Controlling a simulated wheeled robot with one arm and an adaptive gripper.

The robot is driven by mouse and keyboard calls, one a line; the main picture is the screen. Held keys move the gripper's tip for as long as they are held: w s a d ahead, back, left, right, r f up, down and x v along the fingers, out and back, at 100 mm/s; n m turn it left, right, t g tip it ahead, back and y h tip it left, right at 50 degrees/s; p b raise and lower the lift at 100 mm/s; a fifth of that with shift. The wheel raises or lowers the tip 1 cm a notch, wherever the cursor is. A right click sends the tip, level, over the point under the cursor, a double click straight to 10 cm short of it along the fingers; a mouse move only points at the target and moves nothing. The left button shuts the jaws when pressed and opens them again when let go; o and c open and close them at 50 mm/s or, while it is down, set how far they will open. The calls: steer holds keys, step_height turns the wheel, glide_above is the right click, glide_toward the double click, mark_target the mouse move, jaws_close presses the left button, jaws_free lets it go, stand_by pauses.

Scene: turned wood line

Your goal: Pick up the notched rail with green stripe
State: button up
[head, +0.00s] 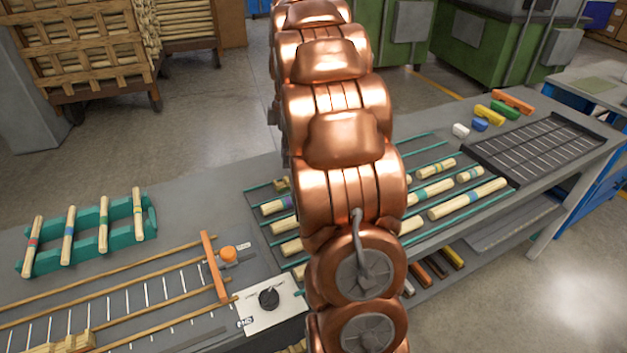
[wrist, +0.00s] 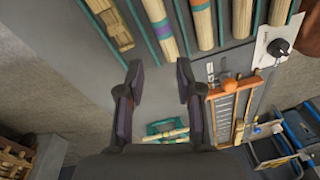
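Striped pale wood rails lie in a slotted rack with teal dividers (head: 400,158). One rail with a green-teal stripe (head: 430,191) lies right of my arm. In the wrist view a purple-striped rail (wrist: 162,30) and a teal-striped rail (wrist: 201,22) lie beyond the fingertips. A shorter wood piece with an uneven, seemingly notched outline (wrist: 110,24) lies at their left; I see no clear stripe on it. Another green-striped rail (head: 103,226) rests on a teal stand at left. My gripper (wrist: 159,80) is open and empty, apart from the rails. My arm hides it and the rack's middle in the head view.
The teal stand (head: 88,238) holds several striped rails. A wooden measuring frame with an orange bar (head: 213,266) and a white plate with a black knob (head: 269,299) are nearby. A dark slotted tray (head: 540,148) and coloured blocks (head: 490,115) stand at right.

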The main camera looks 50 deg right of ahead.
steer(key=d+f+n, duration=0.1)
steer(key=d, duration=0.3)
steer(key=w+d+f+n+b, duration=0.1)
steer(key=d+f, duration=0.1)
steer(key=d, duration=0.2)
steer(key=d+f+n, duration=0.1)
steer(key=d+f, duration=0.1)
steer(key=d, duration=0.2)
steer(key=shift+w+f+t+b, duration=0.2)
steer(key=shift+w+t+b, duration=0.15)
steer(key=shift+t, duration=0.05)
steer(key=shift+f+n, duration=0.3)
steer(key=shift+f, duration=0.1)
steer(key=shift+w+a+f+p, duration=0.15)
steer(key=shift+f+p, duration=0.25)
steer(key=shift+f, duration=0.75)
steer(key=shift+a+f+p, duration=0.2)
steer(key=shift+f+p, duration=0.2)
steer(key=shift+f, duration=0.75)
steer(key=shift+w+a+f+p, duration=0.15)
steer(key=shift+f+p, duration=0.25)
steer(key=shift+f, duration=0.75)
steer(key=shift+c, duration=0.2)
jaws_close()
